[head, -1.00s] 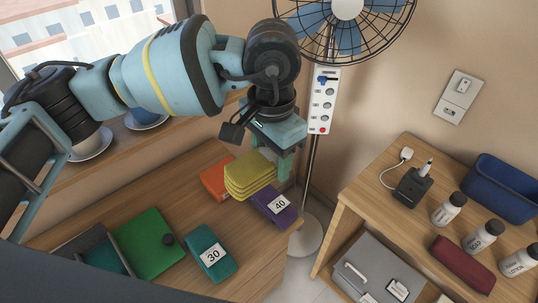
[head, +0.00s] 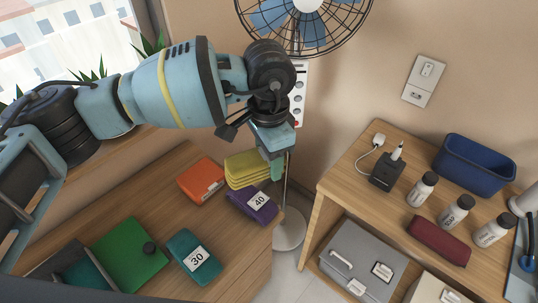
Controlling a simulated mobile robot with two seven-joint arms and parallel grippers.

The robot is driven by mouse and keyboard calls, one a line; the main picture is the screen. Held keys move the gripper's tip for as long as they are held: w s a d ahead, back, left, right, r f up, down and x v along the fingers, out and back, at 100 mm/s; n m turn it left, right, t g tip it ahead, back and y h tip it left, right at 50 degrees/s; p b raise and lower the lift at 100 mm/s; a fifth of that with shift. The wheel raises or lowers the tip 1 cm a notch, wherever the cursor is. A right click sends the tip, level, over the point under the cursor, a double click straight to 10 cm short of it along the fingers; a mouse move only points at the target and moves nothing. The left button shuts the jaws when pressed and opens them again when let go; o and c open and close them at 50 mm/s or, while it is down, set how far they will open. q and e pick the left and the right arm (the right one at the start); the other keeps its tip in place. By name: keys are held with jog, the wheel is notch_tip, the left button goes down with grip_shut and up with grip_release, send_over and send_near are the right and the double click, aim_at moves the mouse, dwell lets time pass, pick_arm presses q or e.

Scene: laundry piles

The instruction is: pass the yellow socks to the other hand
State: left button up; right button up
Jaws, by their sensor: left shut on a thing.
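The yellow socks (head: 243,168) show as a folded, layered yellow bundle near the back right edge of the wooden desk. My left gripper (head: 277,168) comes down from above and is shut on the bundle's right end. The bundle appears just behind the purple item marked 40 (head: 252,204) and to the right of the orange item (head: 200,180). I cannot tell whether its underside touches anything. One finger is partly hidden behind the bundle. My right gripper is not in view.
A green folder (head: 128,254) and a teal item marked 30 (head: 194,256) lie on the desk (head: 180,212). A fan (head: 306,20) stands behind. The right table (head: 345,178) holds a charger, several bottles, a blue bin (head: 474,165) and a dark red case (head: 440,242).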

pick_arm(q)
jog(key=s+a+r+n, duration=0.6)
jog(key=a+r+n, duration=0.2)
jog(key=a+r, duration=0.15)
jog(key=w+d+n, duration=0.4)
jog(key=w+d, duration=0.4)
jog(key=d, duration=0.4)
jog(key=shift+w, duration=0.1)
dwell(0.6)
jog(key=s+a+f, duration=0.3)
jog(key=a+f, duration=0.2)
jog(key=a, duration=0.5)
jog(key=s+a+f, duration=0.3)
jog(key=a+f, duration=0.2)
jog(key=a, duration=0.6)
jog(key=shift+a, duration=0.15)
jog(key=w+d+m, duration=0.1)
jog(key=w+d, duration=0.1)
jog(key=d, duration=1.1)
jog(key=w+d+m, duration=0.1)
jog(key=w+d, duration=0.1)
jog(key=d, duration=1.2)
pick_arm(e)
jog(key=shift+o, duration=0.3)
